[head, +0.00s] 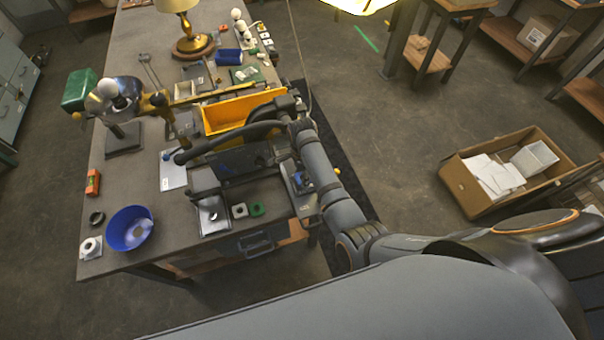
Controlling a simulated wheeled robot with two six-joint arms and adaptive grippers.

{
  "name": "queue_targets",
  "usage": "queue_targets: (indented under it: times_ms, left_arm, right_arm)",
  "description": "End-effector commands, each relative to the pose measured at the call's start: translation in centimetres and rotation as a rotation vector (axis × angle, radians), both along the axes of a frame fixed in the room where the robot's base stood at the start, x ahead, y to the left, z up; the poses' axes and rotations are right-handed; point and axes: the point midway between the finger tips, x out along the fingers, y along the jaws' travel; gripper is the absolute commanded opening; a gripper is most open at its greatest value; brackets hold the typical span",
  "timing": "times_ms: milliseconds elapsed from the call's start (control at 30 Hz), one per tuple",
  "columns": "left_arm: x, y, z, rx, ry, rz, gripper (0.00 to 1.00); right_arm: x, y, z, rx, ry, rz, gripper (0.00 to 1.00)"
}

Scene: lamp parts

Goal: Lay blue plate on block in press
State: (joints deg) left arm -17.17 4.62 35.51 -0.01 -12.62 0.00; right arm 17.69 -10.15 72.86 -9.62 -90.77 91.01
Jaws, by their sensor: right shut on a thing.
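My right arm reaches in from the lower right, over the table's right edge. Its dark gripper (245,162) is shut beside the press. A dark blue piece, which looks like the blue plate (226,168), shows at its fingertips, mostly hidden by the dark parts around it. The press (207,190) is dark, with a long curved black lever that ends in a knob, and a bright metal base (213,216). I cannot make out the block in it, nor whether the plate touches it. My left gripper is not in view.
A yellow bin (214,119) stands just behind the gripper. A blue bowl (130,229) is at the near left, by a white part (91,247). A brass lamp (190,45) stands at the back.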

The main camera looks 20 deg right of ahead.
Motion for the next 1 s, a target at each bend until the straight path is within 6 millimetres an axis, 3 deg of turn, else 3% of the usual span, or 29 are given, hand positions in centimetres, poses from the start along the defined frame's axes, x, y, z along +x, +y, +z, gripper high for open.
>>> queue_targets:
  times_ms: [1000]
  left_arm:
    - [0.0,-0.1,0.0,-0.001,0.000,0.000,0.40]
  right_arm:
    - [0.0,0.0,-1.2,0.000,0.001,0.000,0.17]
